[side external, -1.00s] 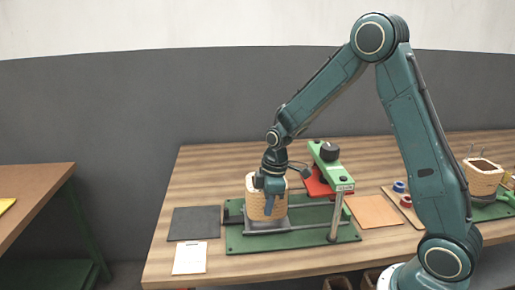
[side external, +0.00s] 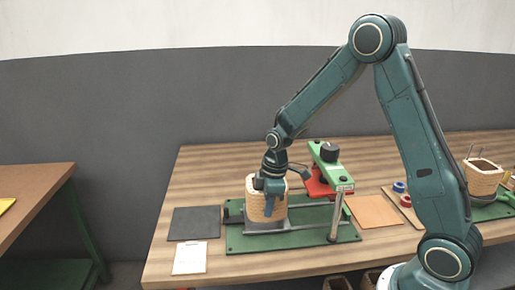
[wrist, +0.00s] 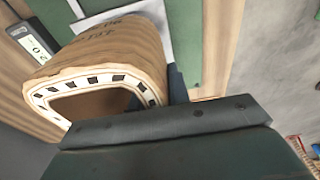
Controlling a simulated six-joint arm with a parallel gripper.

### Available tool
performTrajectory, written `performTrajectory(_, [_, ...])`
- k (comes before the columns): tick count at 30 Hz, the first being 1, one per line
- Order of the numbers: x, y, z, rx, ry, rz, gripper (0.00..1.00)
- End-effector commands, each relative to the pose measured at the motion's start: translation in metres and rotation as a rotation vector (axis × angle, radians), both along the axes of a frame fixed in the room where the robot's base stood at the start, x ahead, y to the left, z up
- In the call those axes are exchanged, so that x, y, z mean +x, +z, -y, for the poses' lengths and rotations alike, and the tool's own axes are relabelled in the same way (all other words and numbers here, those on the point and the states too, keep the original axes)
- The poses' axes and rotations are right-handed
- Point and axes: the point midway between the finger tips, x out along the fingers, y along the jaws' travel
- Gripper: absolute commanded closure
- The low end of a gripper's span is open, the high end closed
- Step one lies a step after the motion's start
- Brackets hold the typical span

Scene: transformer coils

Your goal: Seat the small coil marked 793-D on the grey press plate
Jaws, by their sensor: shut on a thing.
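A tan wound coil (side external: 281,208) stands upright at the left part of the green press base, over the grey press plate (side external: 262,228). My gripper (side external: 268,205) is shut on the coil from above, with one blue-green finger down its near side. The coil looks level with its underside at the plate; I cannot tell whether it bears fully on it. In the wrist view the coil (wrist: 115,48) shows its open top with a dark-and-white patterned rim, beside my gripper's jaw (wrist: 165,122). Dark writing on its side is too blurred to read.
The green press arm with a black knob (side external: 329,153) stands just right of the coil, over a red plate (side external: 318,186). A dark mat (side external: 194,223) and white sheet (side external: 190,258) lie left. A brown mat (side external: 373,211) and another coil (side external: 484,178) are right.

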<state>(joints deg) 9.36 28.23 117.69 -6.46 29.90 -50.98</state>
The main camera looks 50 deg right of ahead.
Motion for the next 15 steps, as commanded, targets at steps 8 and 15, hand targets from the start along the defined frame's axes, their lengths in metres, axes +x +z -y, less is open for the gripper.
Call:
performTrajectory(8, [0.0008,0.0003,0.0002,0.000,0.000,0.003,1.00])
performTrajectory(15, [0.0007,-0.0039,0.0002,-0.001,0.000,0.002,1.00])
